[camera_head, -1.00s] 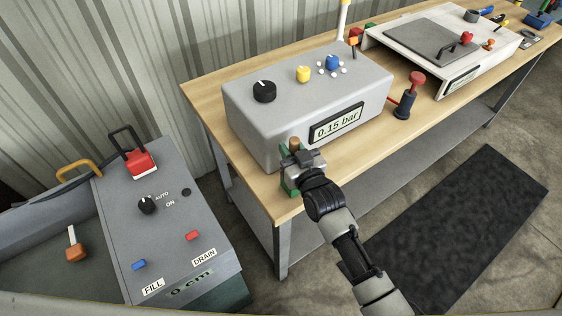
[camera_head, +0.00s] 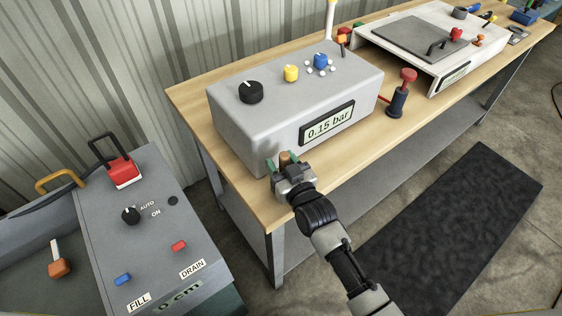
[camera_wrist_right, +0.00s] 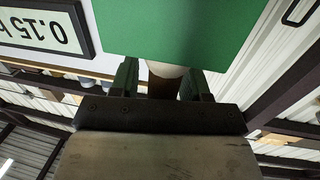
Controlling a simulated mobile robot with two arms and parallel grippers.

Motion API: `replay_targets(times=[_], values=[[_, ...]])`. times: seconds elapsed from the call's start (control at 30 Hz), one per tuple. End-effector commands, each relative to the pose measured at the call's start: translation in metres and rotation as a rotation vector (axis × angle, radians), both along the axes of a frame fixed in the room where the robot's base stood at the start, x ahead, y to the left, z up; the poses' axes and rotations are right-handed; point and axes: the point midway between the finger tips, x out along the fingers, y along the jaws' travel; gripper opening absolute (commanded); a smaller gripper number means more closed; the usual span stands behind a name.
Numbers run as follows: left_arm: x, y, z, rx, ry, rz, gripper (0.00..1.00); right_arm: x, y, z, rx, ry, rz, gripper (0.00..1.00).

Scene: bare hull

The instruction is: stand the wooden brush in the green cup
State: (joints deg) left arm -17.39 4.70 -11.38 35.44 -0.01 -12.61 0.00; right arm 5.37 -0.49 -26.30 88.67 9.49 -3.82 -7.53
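My right gripper (camera_head: 284,164) is at the front left corner of the workbench, close to the grey box with the display. A brown wooden piece, which looks like the brush (camera_head: 285,158), shows between its fingers. In the right wrist view the brown shaft of the brush (camera_wrist_right: 163,86) lies between the two fingers (camera_wrist_right: 160,82), with a pale round end. I cannot tell whether the fingers press on it. A broad green surface, likely the green cup (camera_wrist_right: 175,30), fills the top middle of the wrist view; the gripper hides most of it from the head. My left gripper is out of view.
The grey box (camera_head: 295,100) with knobs and a 0.15 bar display stands right behind the gripper. A red-topped dark post (camera_head: 398,98) and a white machine (camera_head: 430,45) are farther right on the bench (camera_head: 390,130). A grey control console (camera_head: 150,225) stands at the left.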

Motion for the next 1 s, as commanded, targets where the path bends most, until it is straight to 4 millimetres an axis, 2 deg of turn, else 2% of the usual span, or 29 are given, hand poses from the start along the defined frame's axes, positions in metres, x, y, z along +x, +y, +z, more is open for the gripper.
replay_targets(times=[0.27, 0.37, 0.47, 0.8, 1.0], values=[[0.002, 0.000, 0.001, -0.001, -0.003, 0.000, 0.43, 0.000, 0.000, 0.001, 0.000, -0.001, 0.000, 0.51], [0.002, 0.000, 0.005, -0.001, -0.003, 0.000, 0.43, 0.000, 0.000, 0.008, 0.001, -0.002, 0.000, 0.51], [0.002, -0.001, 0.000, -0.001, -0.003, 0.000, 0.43, -0.012, -0.006, 0.003, 0.000, 0.000, -0.001, 0.51], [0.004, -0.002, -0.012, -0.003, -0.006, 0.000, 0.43, -0.076, -0.039, 0.003, 0.000, 0.001, 0.000, 0.51], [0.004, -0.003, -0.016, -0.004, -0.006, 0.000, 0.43, -0.101, -0.051, 0.004, 0.000, 0.000, 0.000, 0.51]])
